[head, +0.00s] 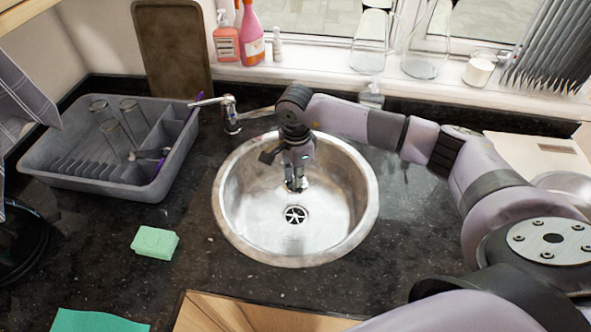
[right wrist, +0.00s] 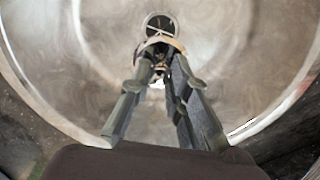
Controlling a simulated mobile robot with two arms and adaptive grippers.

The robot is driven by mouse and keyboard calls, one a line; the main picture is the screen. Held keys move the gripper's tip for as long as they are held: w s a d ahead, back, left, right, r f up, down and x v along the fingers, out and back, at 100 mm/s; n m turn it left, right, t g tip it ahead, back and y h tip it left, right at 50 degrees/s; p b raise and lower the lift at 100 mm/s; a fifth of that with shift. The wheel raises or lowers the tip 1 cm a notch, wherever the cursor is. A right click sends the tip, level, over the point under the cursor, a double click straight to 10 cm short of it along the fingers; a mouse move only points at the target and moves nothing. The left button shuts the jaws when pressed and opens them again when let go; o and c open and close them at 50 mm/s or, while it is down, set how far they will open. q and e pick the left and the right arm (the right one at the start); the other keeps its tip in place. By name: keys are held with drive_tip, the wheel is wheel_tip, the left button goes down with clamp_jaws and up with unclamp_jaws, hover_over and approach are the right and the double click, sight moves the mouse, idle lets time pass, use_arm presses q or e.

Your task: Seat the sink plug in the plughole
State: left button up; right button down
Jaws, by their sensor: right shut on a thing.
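The round steel sink (head: 252,190) is set in the counter. Its plughole (head: 295,215), with a dark star-shaped grate, is uncovered; it also shows in the right wrist view (right wrist: 159,22). My right gripper (head: 295,184) reaches down into the bowl behind the plughole, as the head view sees it. In the right wrist view its fingers (right wrist: 161,66) are closed on the sink plug (right wrist: 172,43), a small piece with a pale rim. The plug is largely hidden by the fingertips, and its height above the bowl is hard to tell. My left gripper is out of view.
A grey dish rack (head: 70,165) with glasses stands left of the sink. The tap (head: 232,115) is behind the sink. A green sponge (head: 155,243) lies on the counter at front left. Bottles and glass jars line the windowsill.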

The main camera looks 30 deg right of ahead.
drive_tip(key=shift+f+b, duration=0.45)
drive_tip(key=shift+f, duration=0.9)
drive_tip(key=c, duration=1.4)
unclamp_jaws()
drive_tip(key=shift+c, duration=0.2)
drive_tip(key=shift+r, duration=0.1)
wheel_tip(320, 180, up, 7)
drive_tip(key=p, duration=0.3)
drive_tip(key=shift+p, duration=0.3)
